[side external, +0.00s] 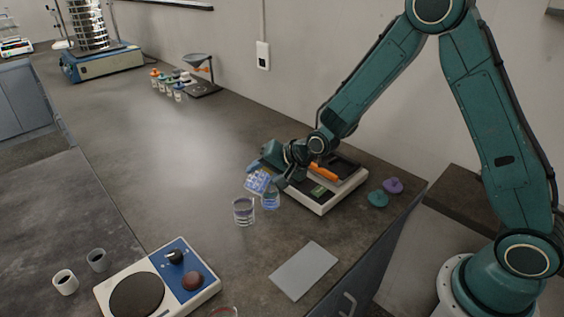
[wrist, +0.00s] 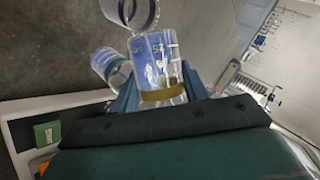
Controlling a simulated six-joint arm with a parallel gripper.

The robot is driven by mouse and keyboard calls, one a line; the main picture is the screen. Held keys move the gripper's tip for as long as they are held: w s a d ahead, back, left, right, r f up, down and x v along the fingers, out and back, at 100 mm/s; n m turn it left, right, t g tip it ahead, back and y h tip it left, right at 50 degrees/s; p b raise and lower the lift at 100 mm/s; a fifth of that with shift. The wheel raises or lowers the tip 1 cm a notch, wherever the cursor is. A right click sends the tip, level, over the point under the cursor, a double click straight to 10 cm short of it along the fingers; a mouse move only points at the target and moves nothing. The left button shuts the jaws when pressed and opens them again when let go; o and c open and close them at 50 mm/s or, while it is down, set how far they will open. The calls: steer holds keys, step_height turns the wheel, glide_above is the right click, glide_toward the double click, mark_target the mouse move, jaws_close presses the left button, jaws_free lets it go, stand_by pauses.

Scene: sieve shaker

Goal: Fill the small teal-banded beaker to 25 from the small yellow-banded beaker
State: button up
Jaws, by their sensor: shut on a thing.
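My gripper (wrist: 162,92) is shut on the small yellow-banded beaker (wrist: 158,60), whose yellow band shows between the fingers. This beaker holds blue liquid and also shows in the side view (side external: 257,182), tilted and raised. The small teal-banded beaker (wrist: 111,68) is just beside it in the wrist view. In the side view the teal-banded beaker (side external: 271,199) stands on the bench, close under the held beaker, with bluish liquid in it. I cannot read its level or see a stream between the two.
A larger clear beaker (side external: 244,212) stands close left of the teal-banded one. Purple (side external: 393,186) and teal (side external: 377,199) lumps lie right. The bench middle is clear.

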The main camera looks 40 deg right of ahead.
steer(key=shift+d+f+m+y+p, duration=0.1)
steer(key=shift+f+m+y+p, duration=0.2)
steer(key=shift+y+p, duration=0.15)
stand_by(1.7)
steer(key=shift+a+r+n+h, duration=0.3)
steer(key=shift+r+n+h, duration=0.25)
steer(key=shift+h, duration=0.1)
steer(key=shift+f+n+t+h, duration=0.25)
steer(key=shift+f+t+h, duration=0.1)
steer(key=shift+h, duration=0.15)
steer(key=shift+d, duration=0.1)
steer(key=shift+s+a+r+h, duration=0.1)
steer(key=shift+a+r+h, duration=0.1)
steer(key=shift+h, duration=0.1)
